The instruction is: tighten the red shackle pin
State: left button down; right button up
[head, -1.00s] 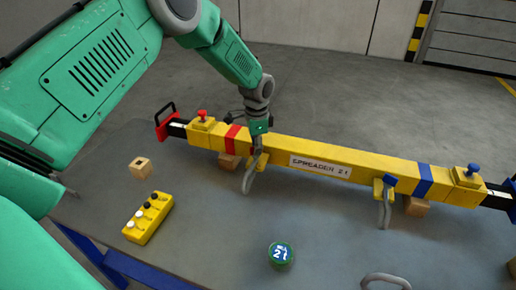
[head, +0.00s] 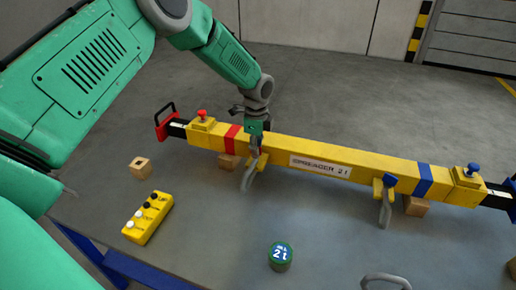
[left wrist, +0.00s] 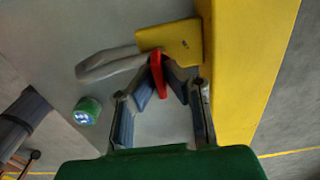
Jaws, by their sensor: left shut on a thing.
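The yellow spreader beam (head: 320,159) lies across the table on wooden blocks. Near its red band, a grey shackle (head: 248,178) hangs at a yellow lug; it also shows in the left wrist view (left wrist: 105,63). The red shackle pin (left wrist: 158,74) has its flat head between my left fingertips (left wrist: 162,85), beside the yellow lug (left wrist: 170,42). My left gripper (head: 254,151) comes down on the beam's near side and is shut on the pin, hiding it in the head view. My right gripper is not in view.
A second shackle (head: 385,212) with a blue pin (head: 390,180) hangs to the right. A yellow button box (head: 148,218), a small wooden block (head: 140,167) and a green can (head: 280,257) stand in front. Another grey shackle (head: 385,280) lies at the front edge.

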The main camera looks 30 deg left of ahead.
pick_arm(q)
jog(key=shift+w+a+r, duration=0.2)
jog(key=shift+a+r, duration=0.05)
jog(key=c, duration=1.8)
grip_release()
jog(key=shift+o, duration=0.6)
jog(key=shift+s+a+f, duration=0.1)
notch_tip(320, 180, up, 12)
jog(key=shift+a+f, duration=0.1)
